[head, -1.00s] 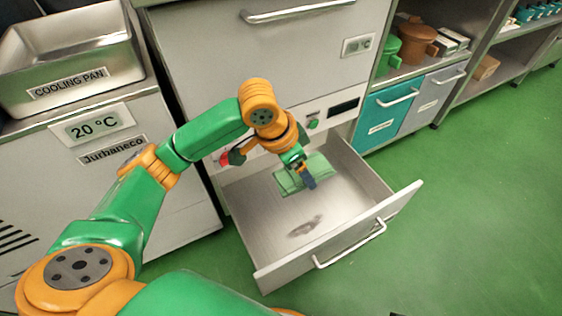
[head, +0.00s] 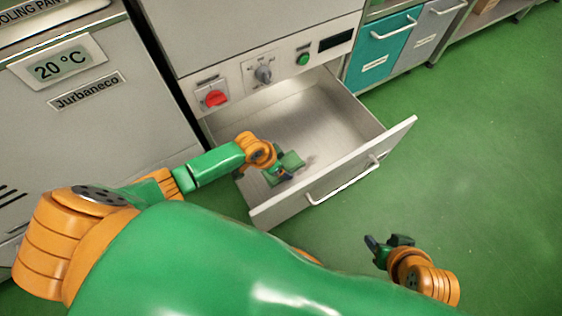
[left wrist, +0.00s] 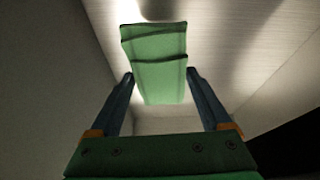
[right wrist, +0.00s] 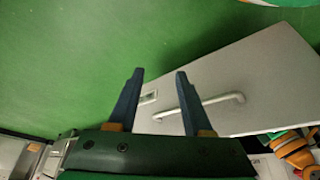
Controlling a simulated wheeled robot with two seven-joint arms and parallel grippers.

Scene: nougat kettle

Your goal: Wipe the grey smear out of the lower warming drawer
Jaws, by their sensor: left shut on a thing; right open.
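The lower warming drawer (head: 395,142) stands pulled out, with a pale metal floor. My left gripper (head: 281,173) is inside it, low near the front left part of the floor. It is shut on a folded green cloth (head: 291,160), which also shows between the fingers in the left wrist view (left wrist: 158,75). A faint part of the grey smear (head: 308,160) shows beside the cloth; the rest is hidden by cloth and gripper. I cannot tell whether the cloth touches the floor. My right gripper (head: 388,242) is open and empty, outside the drawer over the green floor.
The drawer's bar handle (head: 345,182) sticks out in front and also shows in the right wrist view (right wrist: 210,104). The green floor to the right is clear.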

